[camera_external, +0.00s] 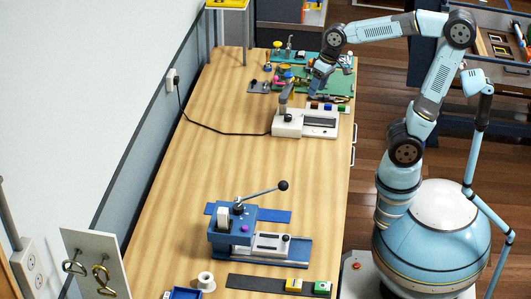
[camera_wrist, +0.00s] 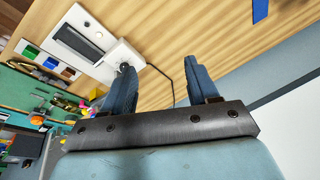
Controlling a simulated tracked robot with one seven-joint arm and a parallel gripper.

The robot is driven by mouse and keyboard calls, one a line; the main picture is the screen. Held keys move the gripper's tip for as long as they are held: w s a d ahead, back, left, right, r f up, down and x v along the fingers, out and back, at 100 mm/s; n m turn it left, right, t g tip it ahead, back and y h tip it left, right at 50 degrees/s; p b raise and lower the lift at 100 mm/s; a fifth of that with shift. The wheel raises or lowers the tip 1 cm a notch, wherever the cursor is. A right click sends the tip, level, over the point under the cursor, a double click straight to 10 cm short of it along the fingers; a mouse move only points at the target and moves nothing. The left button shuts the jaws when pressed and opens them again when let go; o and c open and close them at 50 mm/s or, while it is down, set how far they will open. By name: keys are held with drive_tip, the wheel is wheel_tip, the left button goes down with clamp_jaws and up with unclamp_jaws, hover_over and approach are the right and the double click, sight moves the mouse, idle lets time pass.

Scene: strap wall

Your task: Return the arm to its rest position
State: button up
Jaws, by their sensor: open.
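My arm (camera_external: 436,80) reaches up from its round base, bends at the top and extends left over the far part of the workbench. My gripper (camera_external: 316,85) hangs above the bench, close to the white device with a dark display (camera_external: 319,122). In the wrist view my gripper (camera_wrist: 158,64) has its two blue fingers apart with nothing between them. The white device (camera_wrist: 82,32) also shows there, at the upper left. Whether the fingers touch anything below is hard to tell in the outside view.
A blue lever press (camera_external: 232,225) stands on the wooden bench (camera_external: 190,150), its handle raised. A green mat (camera_external: 340,82) holds several small parts at the far end. A black cord (camera_external: 205,126) runs to the wall outlet. The bench middle is clear.

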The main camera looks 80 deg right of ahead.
drive_tip(key=s+a+r+n+t+h, duration=0.1)
drive_tip(key=s+a+n, duration=0.3)
drive_tip(key=s, duration=0.6)
drive_tip(key=shift+a+r+n+t, duration=0.35)
drive_tip(key=shift+a+t, duration=0.25)
drive_tip(key=shift+a, duration=0.75)
